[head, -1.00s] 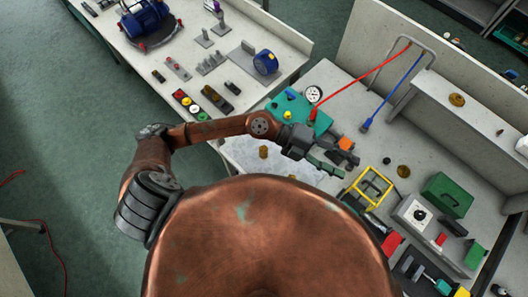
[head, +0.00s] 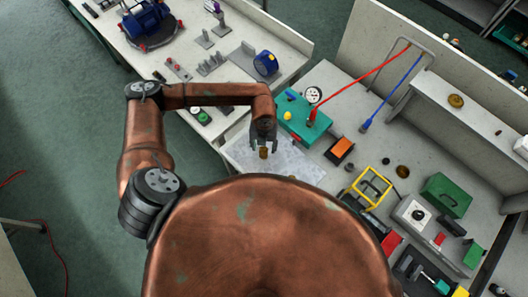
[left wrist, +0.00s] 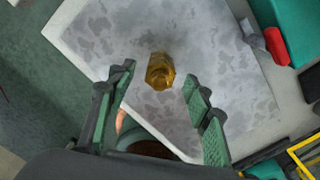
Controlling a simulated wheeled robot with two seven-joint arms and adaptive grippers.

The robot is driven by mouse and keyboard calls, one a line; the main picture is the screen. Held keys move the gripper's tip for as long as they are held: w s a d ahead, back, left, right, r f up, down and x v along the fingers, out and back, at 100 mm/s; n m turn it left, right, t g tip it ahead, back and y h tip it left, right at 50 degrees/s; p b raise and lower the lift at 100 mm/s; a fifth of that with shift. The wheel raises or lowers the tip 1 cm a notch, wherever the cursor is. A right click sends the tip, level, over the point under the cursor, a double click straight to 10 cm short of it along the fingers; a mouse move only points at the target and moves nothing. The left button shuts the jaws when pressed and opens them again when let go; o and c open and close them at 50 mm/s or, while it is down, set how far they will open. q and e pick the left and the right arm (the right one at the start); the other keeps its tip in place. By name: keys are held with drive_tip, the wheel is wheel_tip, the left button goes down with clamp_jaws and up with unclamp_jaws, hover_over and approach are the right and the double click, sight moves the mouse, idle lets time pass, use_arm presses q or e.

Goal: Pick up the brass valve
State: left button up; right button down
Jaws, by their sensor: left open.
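The brass valve (head: 264,154) stands on a grey mottled mat (head: 295,168) at the front of the bench. My left gripper (head: 263,148) is open above it, with its fingers pointing down on either side in the head view. In the left wrist view the valve (left wrist: 160,72) shows between and slightly beyond the two open fingertips (left wrist: 157,79), with clear gaps on both sides. I cannot tell how high the fingertips are above the mat. My right gripper is not in view.
To the right are an orange-topped block (head: 341,149), a yellow frame (head: 371,186) and a green box (head: 447,194). The mat around the valve is mostly clear.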

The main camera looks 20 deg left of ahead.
use_arm(q)
drive_tip(key=shift+f, duration=1.35)
drive_tip(key=shift+c, duration=0.2)
clamp_jaws()
